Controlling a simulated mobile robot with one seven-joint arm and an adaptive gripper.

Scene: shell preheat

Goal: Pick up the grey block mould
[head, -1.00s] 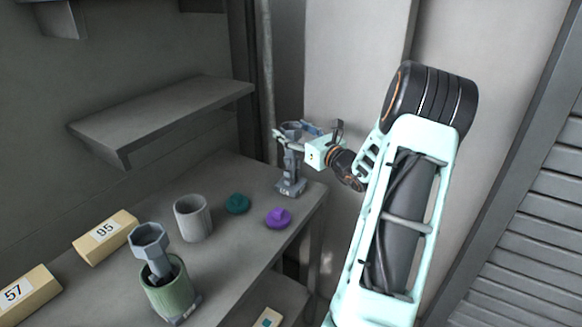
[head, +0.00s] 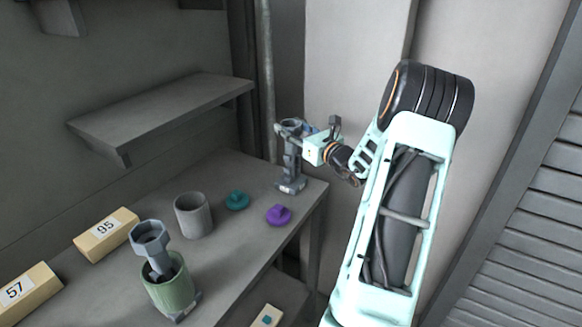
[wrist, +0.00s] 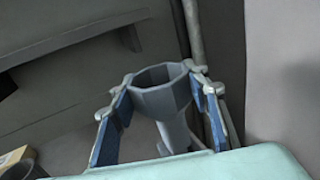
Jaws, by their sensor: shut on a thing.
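The grey block mould (head: 291,165) stands upright at the far right corner of the bench. It has a hollow faceted cup on top, a narrow post and a block base that appears to rest on the bench. My gripper (head: 293,128) is shut on its cup from the right. In the wrist view the cup (wrist: 160,88) sits between my two blue-padded fingers, one on each side of the rim. The base is hidden in the wrist view.
A similar grey piece (head: 150,238) stands in a green cylinder (head: 170,291) at the front. A grey cylinder (head: 194,216), a teal piece (head: 237,201) and a purple piece (head: 279,215) lie between. Number blocks (head: 106,236) line the left. A shelf (head: 165,112) hangs above.

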